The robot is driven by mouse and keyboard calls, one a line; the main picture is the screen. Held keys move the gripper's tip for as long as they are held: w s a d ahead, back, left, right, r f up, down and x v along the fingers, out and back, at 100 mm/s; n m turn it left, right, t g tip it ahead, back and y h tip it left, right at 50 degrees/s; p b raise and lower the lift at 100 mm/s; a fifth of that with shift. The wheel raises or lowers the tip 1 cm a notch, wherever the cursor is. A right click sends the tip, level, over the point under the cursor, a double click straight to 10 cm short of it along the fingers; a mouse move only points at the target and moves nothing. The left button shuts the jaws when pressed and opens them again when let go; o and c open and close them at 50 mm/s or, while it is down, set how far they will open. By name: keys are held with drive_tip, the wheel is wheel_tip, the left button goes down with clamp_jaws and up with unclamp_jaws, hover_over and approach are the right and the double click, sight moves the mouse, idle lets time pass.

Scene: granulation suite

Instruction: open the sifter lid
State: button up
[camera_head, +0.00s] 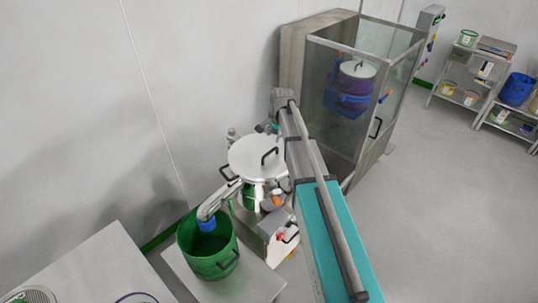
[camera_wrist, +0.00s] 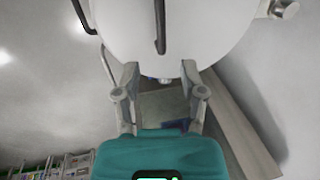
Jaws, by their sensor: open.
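The sifter has a round white lid (camera_head: 252,160), which looks shut, with a black bar handle (camera_head: 270,156) on top. In the wrist view the lid (camera_wrist: 205,35) fills the upper middle, and its handle (camera_wrist: 160,25) runs upright in the picture, ahead of the fingers. My gripper (camera_wrist: 160,76) is open and empty, its fingertips overlapping the lid's near edge in the picture. The handle is beyond the fingertips, not between them. I cannot tell the height gap to the lid. In the head view my arm hides much of the gripper and the sifter's right side.
A metal spout (camera_head: 214,201) leads from the sifter to a green bucket (camera_head: 207,254). A glass-sided cabinet (camera_head: 325,85) with a purple vessel stands behind my arm. A grey wall lies close at the left. Shelves (camera_head: 477,75) stand far right; the floor between is clear.

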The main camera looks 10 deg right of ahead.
sight(269, 152)
drive_tip(key=shift+w+a+f+b, duration=0.2)
drive_tip(key=shift+w+f+b, duration=0.05)
drive_tip(key=shift+f+b, duration=1.3)
drive_tip(key=shift+w+a+f+b, duration=0.15)
drive_tip(key=shift+w+f+b, duration=0.1)
drive_tip(key=shift+f+b, duration=1.3)
drive_tip(key=shift+w+a+f+b, duration=0.25)
drive_tip(key=shift+f+b, duration=1.1)
drive_tip(key=shift+f, duration=0.35)
clamp_jaws()
drive_tip(key=shift+a, duration=0.15)
